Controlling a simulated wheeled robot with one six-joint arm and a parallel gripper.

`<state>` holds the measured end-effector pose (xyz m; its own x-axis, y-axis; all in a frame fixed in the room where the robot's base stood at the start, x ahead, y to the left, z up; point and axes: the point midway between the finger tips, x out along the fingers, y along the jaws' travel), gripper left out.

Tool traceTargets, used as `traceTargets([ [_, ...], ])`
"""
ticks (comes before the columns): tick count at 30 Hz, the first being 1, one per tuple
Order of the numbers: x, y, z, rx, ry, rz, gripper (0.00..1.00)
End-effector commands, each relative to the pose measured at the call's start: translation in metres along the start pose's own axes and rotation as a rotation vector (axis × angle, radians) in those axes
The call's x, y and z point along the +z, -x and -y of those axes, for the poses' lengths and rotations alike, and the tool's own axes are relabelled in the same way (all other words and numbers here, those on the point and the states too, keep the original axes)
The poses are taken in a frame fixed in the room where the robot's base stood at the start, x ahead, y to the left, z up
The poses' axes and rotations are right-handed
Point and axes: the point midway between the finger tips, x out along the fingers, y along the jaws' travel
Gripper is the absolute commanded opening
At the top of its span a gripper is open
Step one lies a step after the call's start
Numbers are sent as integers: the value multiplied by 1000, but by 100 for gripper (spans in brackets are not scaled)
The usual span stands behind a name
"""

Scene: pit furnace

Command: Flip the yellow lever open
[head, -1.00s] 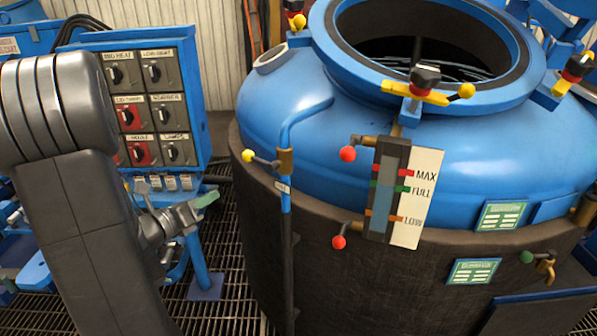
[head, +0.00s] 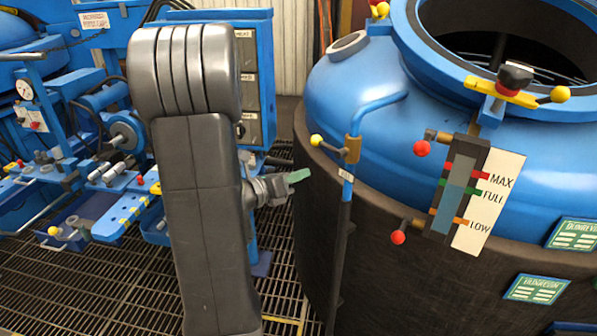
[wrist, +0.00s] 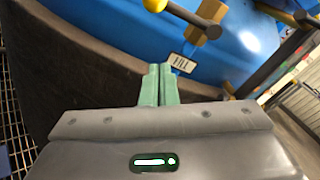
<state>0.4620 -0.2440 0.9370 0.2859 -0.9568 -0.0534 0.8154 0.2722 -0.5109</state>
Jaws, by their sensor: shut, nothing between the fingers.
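The yellow-knobbed lever (head: 316,140) sticks out to the left from a brass valve (head: 352,149) on the thin blue pipe at the tank's left side. Its knob and rod also show at the top of the wrist view (wrist: 155,5), with the brass valve body (wrist: 205,20). My gripper (head: 299,176) is shut and empty, a little below and left of the lever in the head view. In the wrist view, my green fingertips (wrist: 158,80) are together, below the knob and left of a small white label (wrist: 182,63). They appear apart from the lever.
Red-knobbed levers (head: 421,149) sit beside the level gauge (head: 455,190). Another yellow-knobbed lever (head: 560,94) is on the tank's rim clamp. The dark tank wall (head: 310,220) stands close to the gripper. A blue switch panel (head: 262,80) is partly hidden behind my arm.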

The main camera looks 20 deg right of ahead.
Motion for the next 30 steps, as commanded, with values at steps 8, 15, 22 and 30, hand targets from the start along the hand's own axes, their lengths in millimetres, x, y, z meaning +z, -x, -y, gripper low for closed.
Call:
traceTargets([
  [8, -1, -48, 1, -4, 0, -2, 0],
  [15, 10, -78, 1, 1, -1, 3, 0],
  [22, 34, -68, 0, 1, 0, 2, 0],
  [30, 38, -66, 0, 0, 1, -1, 0],
])
